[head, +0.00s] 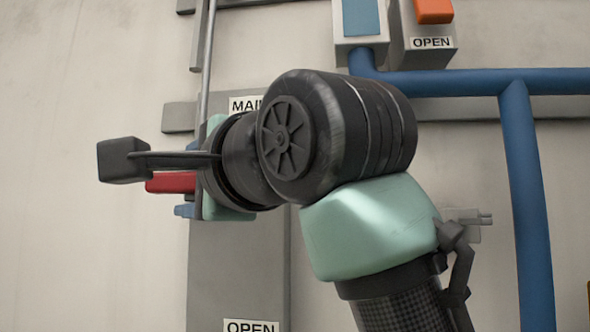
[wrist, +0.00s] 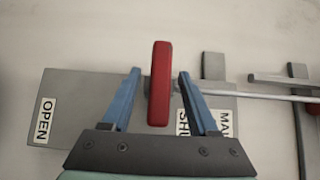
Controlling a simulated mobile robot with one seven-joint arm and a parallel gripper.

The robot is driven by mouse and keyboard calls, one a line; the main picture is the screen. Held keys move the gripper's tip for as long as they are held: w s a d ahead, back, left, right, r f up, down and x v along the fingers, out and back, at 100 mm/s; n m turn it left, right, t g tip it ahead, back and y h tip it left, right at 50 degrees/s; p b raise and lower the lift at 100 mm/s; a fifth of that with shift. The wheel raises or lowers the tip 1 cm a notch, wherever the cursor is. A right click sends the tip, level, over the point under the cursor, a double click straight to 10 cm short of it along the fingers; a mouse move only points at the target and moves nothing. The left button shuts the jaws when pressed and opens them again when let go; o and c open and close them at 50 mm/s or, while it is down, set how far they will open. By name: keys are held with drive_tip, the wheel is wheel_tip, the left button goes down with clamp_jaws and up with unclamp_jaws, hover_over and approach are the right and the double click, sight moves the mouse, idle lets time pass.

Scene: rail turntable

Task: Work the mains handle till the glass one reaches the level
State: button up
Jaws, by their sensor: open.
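The mains handle (wrist: 159,84) is a red bar standing out from a grey plate (wrist: 82,90) marked MA…, SH… and OPEN in the wrist view. It sits near the MA… end of the plate. In the head view a red piece of the handle (head: 172,182) shows beside my arm. My gripper (wrist: 159,76) is open, with one blue finger on each side of the handle; gaps show on both sides. In the head view my arm hides most of the gripper and handle. I cannot make out a glass gauge or level mark for certain.
A pale rod (head: 207,55) runs up from the plate. A blue pipe (head: 530,205) crosses and drops at the right. A box with a blue panel (head: 361,18) and an orange block (head: 433,10) above another OPEN label are at the top. The left wall is bare.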

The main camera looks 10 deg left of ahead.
sight(181, 185)
drive_tip(key=shift+p+x, duration=0.6)
drive_tip(key=shift+x, duration=1.25)
clamp_jaws()
